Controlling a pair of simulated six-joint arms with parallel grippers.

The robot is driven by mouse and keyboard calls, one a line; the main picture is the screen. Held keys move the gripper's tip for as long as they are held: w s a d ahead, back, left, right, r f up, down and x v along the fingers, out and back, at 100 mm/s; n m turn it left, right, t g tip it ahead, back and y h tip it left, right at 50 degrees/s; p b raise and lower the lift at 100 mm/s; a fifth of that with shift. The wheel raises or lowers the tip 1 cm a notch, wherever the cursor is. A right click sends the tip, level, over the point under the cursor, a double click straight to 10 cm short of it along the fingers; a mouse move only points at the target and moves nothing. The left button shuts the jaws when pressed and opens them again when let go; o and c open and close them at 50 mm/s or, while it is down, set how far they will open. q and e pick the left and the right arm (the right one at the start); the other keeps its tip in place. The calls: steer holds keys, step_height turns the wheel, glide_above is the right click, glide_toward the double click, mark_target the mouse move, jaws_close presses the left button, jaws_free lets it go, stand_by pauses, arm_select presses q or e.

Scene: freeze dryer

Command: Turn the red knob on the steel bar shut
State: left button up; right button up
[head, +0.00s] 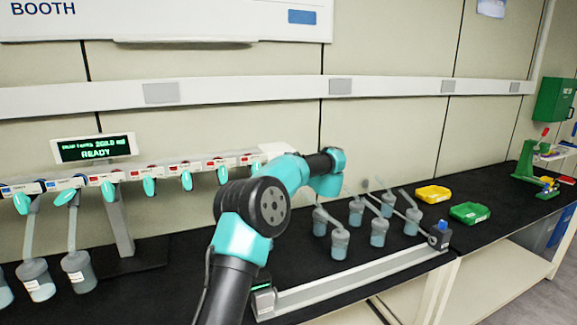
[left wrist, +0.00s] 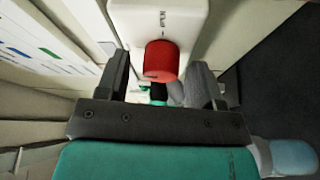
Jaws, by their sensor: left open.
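The red knob (left wrist: 161,61) is a short red cylinder on the white end block (left wrist: 160,18) of the bar, with small dark lettering and a line mark beside it. My left gripper (left wrist: 160,68) is open, with one finger on each side of the knob. Gaps show between the fingers and the knob; I cannot tell whether its depth matches the fingertips. In the head view the steel bar (head: 168,170) runs along the wall, with several teal-handled valves, and my left arm hides the knob and gripper. My right gripper is in neither view.
A display reading READY (head: 94,149) stands above the bar. Flasks (head: 36,281) hang at the left. Several capped flasks (head: 340,240) stand on the black bench by a long metal rail (head: 350,280). Yellow (head: 433,194) and green (head: 469,213) trays lie to the right.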

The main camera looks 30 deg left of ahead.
arm_select(q)
steer(key=v, duration=1.7)
steer(key=shift+d, duration=0.15)
steer(key=shift+s+f, duration=0.1)
